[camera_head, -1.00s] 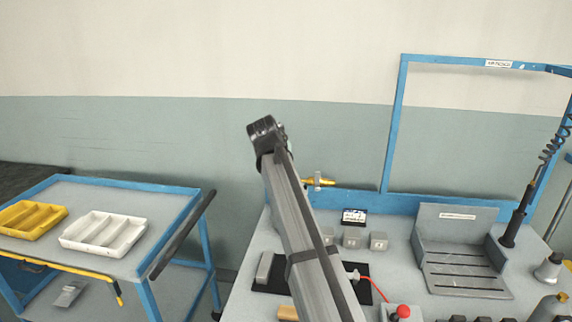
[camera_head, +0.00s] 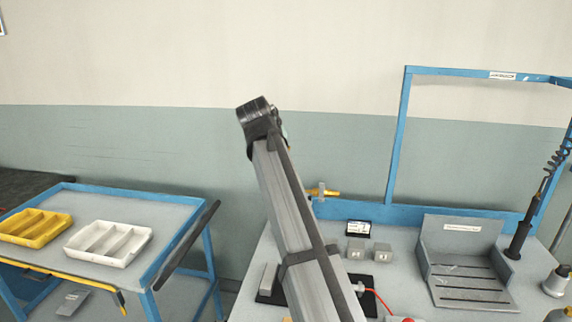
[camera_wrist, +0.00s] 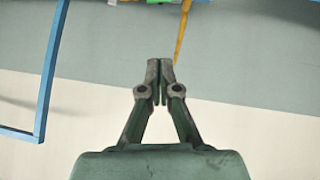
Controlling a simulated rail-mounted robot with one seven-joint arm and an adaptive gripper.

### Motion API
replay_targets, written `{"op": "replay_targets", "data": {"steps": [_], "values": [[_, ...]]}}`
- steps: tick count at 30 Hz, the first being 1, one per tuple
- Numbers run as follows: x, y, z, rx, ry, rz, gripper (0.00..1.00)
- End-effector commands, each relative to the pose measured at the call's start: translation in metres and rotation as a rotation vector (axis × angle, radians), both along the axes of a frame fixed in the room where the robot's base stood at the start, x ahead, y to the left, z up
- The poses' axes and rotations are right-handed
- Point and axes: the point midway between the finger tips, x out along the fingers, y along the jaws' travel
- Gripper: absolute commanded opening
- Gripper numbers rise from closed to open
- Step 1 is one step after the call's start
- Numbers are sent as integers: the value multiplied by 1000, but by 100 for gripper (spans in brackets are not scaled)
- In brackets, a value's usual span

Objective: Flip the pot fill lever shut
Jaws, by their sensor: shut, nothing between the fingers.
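A brass valve fitting (camera_head: 325,192) with an upright pale grey piece sits at the back edge of the bench, just right of my arm in the head view. Its left part is hidden by my arm, and I cannot tell which piece is the pot fill lever. In the wrist view, my gripper (camera_wrist: 158,80) is shut and empty. A thin yellow tapered piece (camera_wrist: 182,35) shows just beyond and right of its fingertips; I cannot tell whether they touch. The gripper's fingers are hidden in the head view.
The bench (camera_head: 405,272) holds grey blocks (camera_head: 381,254), a small display (camera_head: 358,228) and a slotted grey stand (camera_head: 465,262). A blue frame (camera_head: 397,140) rises behind. At left, a cart (camera_head: 150,215) carries a yellow tray (camera_head: 35,213) and a white tray (camera_head: 108,222).

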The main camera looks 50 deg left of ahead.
Motion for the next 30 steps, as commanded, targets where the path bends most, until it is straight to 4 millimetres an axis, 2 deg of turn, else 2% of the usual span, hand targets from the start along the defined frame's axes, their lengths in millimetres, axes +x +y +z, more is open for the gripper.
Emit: {"op": "replay_targets", "data": {"steps": [3,9,24,26,28,30], "values": [[-13,-6,12,1,0,1,0],[-23,-10,23,0,1,1,0],[-24,-11,25,0,0,0,0],[-19,-14,24,0,-2,-8,0],[-6,-24,22,-2,-11,-35,0],[17,-41,18,-4,-26,-83,0]]}}
